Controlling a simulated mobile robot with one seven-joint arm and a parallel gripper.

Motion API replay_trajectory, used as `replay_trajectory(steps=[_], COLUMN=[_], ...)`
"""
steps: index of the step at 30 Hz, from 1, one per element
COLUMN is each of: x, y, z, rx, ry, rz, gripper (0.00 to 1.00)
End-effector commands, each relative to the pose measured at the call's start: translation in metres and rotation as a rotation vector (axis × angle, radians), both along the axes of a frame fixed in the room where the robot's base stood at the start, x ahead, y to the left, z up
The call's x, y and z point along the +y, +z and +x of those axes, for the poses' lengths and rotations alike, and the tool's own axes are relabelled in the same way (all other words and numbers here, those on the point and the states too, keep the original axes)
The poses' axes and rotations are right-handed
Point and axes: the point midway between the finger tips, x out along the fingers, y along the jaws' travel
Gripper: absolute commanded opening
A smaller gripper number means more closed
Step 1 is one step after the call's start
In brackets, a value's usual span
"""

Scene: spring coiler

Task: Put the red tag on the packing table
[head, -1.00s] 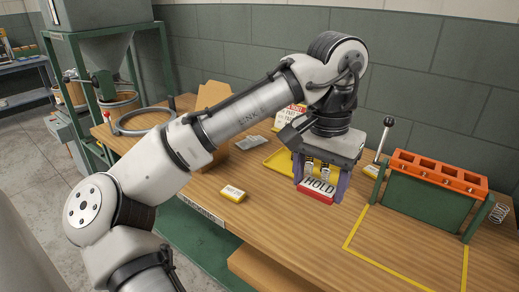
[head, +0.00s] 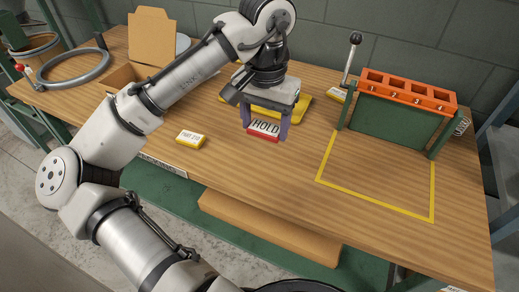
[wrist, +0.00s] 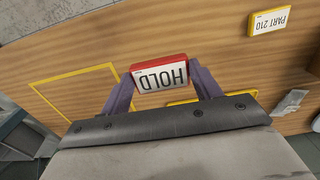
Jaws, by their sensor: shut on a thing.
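The red tag (head: 264,129) has a white face reading HOLD and a red edge. My gripper (head: 265,126) is shut on it, with one purple finger at each side. The tag is held above the wooden packing table (head: 270,180), in front of a yellow tray; the height of the gap is hard to tell. In the wrist view the tag (wrist: 159,75) sits between the two fingers (wrist: 163,85), its lettering upside down. The tabletop below it shows bare wood.
A yellow-taped outline (head: 375,190) encloses bare table at the right. Behind it stands a green rack with an orange top (head: 408,92). A yellow PART 210 box (head: 191,139) lies to the left. The yellow tray (head: 303,106) and an open cardboard box (head: 125,78) are behind.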

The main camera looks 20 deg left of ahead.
Motion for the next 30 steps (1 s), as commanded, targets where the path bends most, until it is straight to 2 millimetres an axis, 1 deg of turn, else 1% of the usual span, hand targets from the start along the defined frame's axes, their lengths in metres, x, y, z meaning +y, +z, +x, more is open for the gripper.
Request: replay_trajectory(steps=[1,3,6,9,14,18,21,30], x=[-0.001,-0.001,0.000,0.000,0.000,0.000,0.000,0.000], y=[-0.015,-0.033,-0.053,-0.068,-0.080,-0.101,-0.111,-0.114], z=[-0.001,-0.001,-0.001,0.000,0.000,-0.001,0.000,0.000], rx=[0.002,0.002,0.002,0.002,0.001,0.002,0.000,0.000], ry=[-0.002,-0.002,0.002,0.000,0.001,0.001,0.001,0.000], rz=[-0.006,-0.005,-0.001,0.000,0.001,0.001,0.000,0.001], gripper=[0.41,0.41,0.41,0.41,0.41,0.41,0.41,0.41])
